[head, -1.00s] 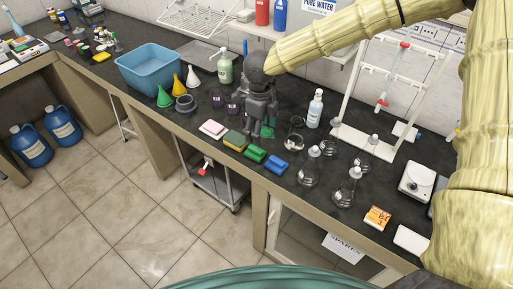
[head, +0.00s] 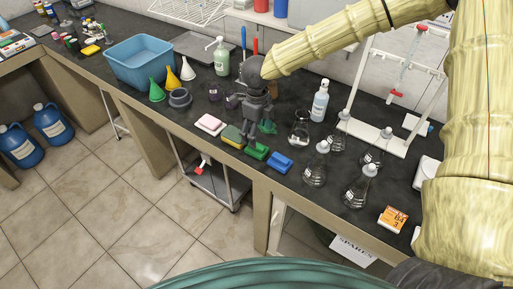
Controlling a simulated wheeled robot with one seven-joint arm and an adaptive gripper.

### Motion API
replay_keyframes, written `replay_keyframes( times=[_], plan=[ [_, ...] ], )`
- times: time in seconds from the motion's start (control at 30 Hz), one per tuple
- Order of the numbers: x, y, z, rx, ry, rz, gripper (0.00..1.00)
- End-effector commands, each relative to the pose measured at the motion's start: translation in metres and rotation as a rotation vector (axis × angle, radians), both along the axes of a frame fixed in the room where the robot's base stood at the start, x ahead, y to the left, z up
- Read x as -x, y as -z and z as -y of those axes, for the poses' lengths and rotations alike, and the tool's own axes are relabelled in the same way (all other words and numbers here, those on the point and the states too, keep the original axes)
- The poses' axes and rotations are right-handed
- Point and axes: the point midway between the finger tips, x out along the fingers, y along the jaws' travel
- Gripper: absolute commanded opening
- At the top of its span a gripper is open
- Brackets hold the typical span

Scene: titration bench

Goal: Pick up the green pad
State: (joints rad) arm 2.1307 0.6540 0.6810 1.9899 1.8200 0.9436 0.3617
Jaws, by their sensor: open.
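The green pad (head: 257,151) lies flat near the front edge of the dark bench in the head view, in a row of pads. A green-and-yellow sponge (head: 232,137) is just left of it and a blue pad (head: 280,162) just right. My gripper (head: 254,128) is open and points down, just behind and above the row, close to the sponge and the green pad. The exact gap from its fingers to the pads is unclear. Nothing shows between the fingers. My gripper and arm hide part of the bench behind them.
A pink pad (head: 211,123) ends the row at left. Glass flasks (head: 315,168) stand to the right, with a white wash bottle (head: 320,101) behind. Small funnels (head: 187,72) and a blue basin (head: 140,62) are left. A green item (head: 267,127) sits beside my gripper.

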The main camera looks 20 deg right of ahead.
Motion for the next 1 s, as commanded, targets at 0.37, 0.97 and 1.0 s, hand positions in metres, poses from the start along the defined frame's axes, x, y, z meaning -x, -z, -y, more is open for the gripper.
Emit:
replay_keyframes(
  times=[0.37,0.97,1.0],
  plan=[
    [0.002,0.03,-0.002,0.0,-0.003,-0.004,0.77],
    [0.002,0.067,-0.003,0.0,-0.006,0.0,0.77],
    [0.002,0.067,-0.003,0.0,-0.005,0.0,0.77]
  ],
)
